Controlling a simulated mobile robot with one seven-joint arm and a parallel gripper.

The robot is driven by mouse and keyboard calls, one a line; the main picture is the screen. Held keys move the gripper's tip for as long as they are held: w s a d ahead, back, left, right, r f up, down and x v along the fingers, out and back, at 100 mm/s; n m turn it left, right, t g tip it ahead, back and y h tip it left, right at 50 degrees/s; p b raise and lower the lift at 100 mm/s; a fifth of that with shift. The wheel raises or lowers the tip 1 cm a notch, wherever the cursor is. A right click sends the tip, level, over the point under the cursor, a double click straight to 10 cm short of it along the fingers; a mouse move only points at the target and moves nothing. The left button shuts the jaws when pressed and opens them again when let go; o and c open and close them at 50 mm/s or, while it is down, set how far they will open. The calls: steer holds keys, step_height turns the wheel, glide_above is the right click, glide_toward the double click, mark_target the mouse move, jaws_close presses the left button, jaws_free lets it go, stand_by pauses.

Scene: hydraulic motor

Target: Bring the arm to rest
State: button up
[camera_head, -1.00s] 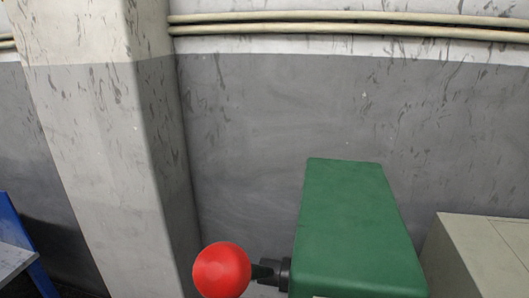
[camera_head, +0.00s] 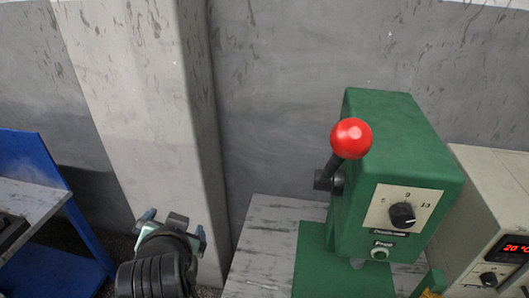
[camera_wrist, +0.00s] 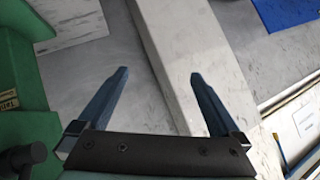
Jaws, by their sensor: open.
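My gripper (camera_head: 172,218) is at the lower left of the head view, in front of the wall pillar and left of the green machine (camera_head: 395,150). In the wrist view my gripper (camera_wrist: 158,78) has its two blue fingers spread apart, with nothing between them. The green machine carries a lever with a red ball knob (camera_head: 351,138), tilted up, on its left side. The gripper is well apart from the lever. Part of the green machine (camera_wrist: 30,95) also shows at the left edge of the wrist view.
The machine stands on a pale worn table (camera_head: 262,240). A beige box with a red display (camera_head: 490,215) is to its right. A blue-framed bench (camera_head: 45,170) is at the far left. The pillar (camera_head: 160,110) rises behind my gripper. Open floor shows between bench and table.

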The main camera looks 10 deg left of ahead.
steer(key=w+d+r+t, duration=0.1)
steer(key=d+r+t, duration=0.45)
steer(key=r, duration=0.65)
steer(key=w+d+r+t, duration=0.2)
steer(key=d+r+t, duration=0.3)
steer(key=r, duration=0.8)
steer(key=s+d+r+n+t+h, duration=0.1)
steer(key=s+d+r+t+h, duration=0.1)
steer(key=s+d+r, duration=0.3)
steer(key=s+d+r+t+h, duration=0.2)
steer(key=s+d+r+t, duration=0.2)
steer(key=r, duration=0.9)
steer(key=s, duration=0.3)
steer(key=shift+d+n+t, duration=0.35)
steer(key=shift+d+n, duration=0.05)
steer(key=shift+s, duration=0.1)
